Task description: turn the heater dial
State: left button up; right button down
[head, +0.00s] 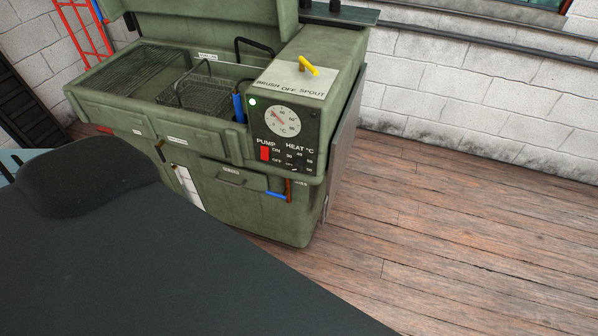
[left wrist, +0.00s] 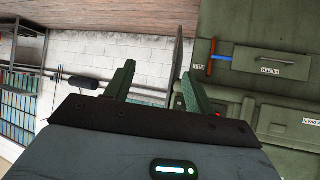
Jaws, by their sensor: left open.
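The heater dial (head: 298,164) is a small dark knob under the "HEAT °C" label on the black control panel (head: 267,122) of a green parts washer (head: 225,149). It is small in the head view, and I cannot tell its setting. My left gripper (left wrist: 158,74) is open, with nothing between its two green fingers. It shows only in the left wrist view, where the washer's green front (left wrist: 266,83) appears inverted at the right. The dial is not visible there. My right gripper is in neither view.
The panel also has a red pump switch (head: 265,153) and a round gauge (head: 282,121). A yellow lever (head: 309,66) sits on top. A wire basket (head: 197,95) stands in the basin. Wooden floor (head: 430,235) is clear to the washer's right.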

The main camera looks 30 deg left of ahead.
pick_arm(q)
jog(key=w+a+r+n+t+y+b, duration=0.1)
jog(key=w+a+r+t, duration=0.15)
jog(key=w, duration=0.45)
jog(key=w+a+r+n+t+y+b, duration=0.1)
jog(key=w+a+t+y, duration=0.1)
jog(key=w+a, duration=0.35)
jog(key=n+t+y, duration=0.2)
send_near(297, 169)
jog(key=shift+w+a+f+y, duration=0.1)
jog(key=shift+w+y, duration=0.05)
jog(key=shift+w, duration=0.2)
jog(key=shift+w+a+f+y, duration=0.1)
jog(key=shift+w+y, duration=0.05)
jog(key=shift+w, duration=0.25)
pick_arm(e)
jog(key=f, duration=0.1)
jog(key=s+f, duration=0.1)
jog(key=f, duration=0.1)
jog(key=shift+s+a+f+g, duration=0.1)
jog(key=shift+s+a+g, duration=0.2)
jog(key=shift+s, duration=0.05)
